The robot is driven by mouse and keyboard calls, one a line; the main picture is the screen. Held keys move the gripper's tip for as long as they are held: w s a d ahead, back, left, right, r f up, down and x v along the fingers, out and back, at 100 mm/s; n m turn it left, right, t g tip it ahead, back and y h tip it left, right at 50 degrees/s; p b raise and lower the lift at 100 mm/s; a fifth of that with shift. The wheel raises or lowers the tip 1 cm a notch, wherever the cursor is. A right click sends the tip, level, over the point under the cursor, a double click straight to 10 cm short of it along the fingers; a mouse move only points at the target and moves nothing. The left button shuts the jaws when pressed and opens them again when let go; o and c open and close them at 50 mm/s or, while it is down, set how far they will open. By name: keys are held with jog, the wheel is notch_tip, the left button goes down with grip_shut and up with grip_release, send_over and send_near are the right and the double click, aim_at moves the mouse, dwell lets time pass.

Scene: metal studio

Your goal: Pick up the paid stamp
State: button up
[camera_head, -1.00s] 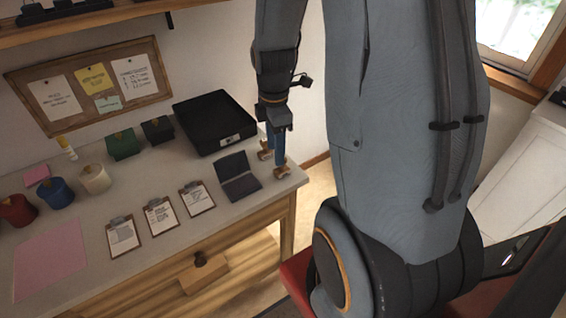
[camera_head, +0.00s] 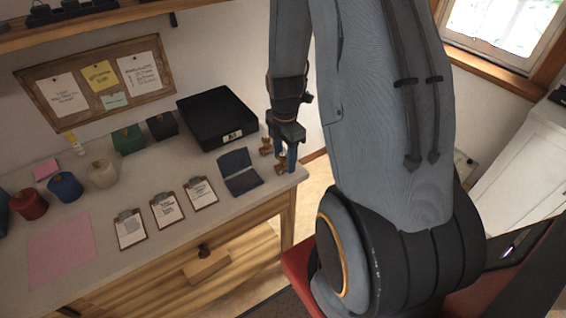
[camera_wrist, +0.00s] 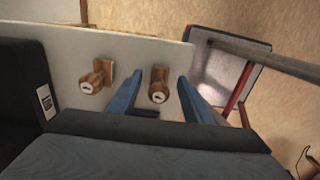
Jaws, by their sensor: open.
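Two wooden-handled stamps stand at the right end of the desk. In the wrist view one stamp (camera_wrist: 158,86) lies between my fingers, and the other stamp (camera_wrist: 96,77) is outside them to the left. Both have small pale marks that are too small to read, so I cannot tell which is the paid stamp. In the head view they show as the farther stamp (camera_head: 266,147) and the nearer stamp (camera_head: 281,164). My gripper (camera_wrist: 160,97) is open, its blue fingers pointing to the desk; it also shows in the head view (camera_head: 284,146). It holds nothing.
A black tray (camera_head: 217,118) stands left of the stamps, with a dark folded holder (camera_head: 240,172) in front. Several clipboards (camera_head: 167,210), a pink sheet (camera_head: 61,250) and colored pots (camera_head: 65,187) lie farther left. The desk's right edge is close to the stamps.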

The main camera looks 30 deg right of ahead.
jog(key=shift+f, duration=0.75)
jog(key=c, duration=1.1)
jog(key=shift+r, duration=0.15)
jog(key=shift+c, duration=0.2)
